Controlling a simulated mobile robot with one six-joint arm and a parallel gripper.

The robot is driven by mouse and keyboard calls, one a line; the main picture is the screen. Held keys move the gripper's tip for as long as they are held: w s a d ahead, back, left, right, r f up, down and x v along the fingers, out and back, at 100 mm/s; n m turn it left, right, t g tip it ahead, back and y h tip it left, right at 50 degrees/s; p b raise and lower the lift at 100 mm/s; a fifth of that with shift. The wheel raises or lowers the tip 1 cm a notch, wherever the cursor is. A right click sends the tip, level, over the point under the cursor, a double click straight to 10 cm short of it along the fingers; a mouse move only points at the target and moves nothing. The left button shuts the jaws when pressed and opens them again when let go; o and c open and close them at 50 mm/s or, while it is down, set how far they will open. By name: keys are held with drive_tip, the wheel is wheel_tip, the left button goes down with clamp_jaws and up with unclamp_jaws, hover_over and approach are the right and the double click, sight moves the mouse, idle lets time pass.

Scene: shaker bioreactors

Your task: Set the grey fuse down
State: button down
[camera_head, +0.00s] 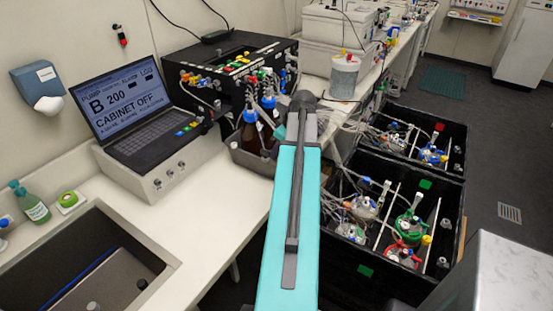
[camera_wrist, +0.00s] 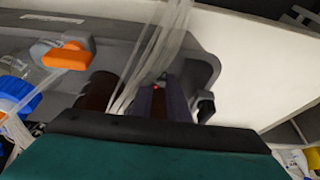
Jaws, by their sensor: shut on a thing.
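My gripper (camera_wrist: 160,95) shows in the wrist view as two dark fingers below the middle of the picture. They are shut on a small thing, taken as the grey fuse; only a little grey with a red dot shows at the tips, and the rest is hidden. The fingers are over or in a grey tray (camera_wrist: 205,65), close to its right end. I cannot tell whether the fuse touches anything. In the head view my teal arm reaches toward the bottle tray on the bench and hides the gripper and fuse.
Clear tubes pass close by the fingers. An orange clamp (camera_wrist: 62,55) and a blue-capped bottle (camera_wrist: 65,97) are at left. In the head view, brown bottles (camera_head: 252,130) stand by the black pump cabinet (camera_head: 187,72). The laptop (camera_head: 125,108) is left; bench (camera_head: 215,205) in front is clear.

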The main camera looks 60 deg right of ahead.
drive_tip(key=shift+f+p, duration=0.55)
drive_tip(key=shift+f, duration=1.3)
drive_tip(key=shift+f, duration=0.15)
drive_tip(key=c, duration=1.7)
unclamp_jaws()
drive_tip(key=shift+r, duration=0.25)
drive_tip(key=shift+b+v, duration=1.55)
drive_tip(key=shift+v, duration=4.35)
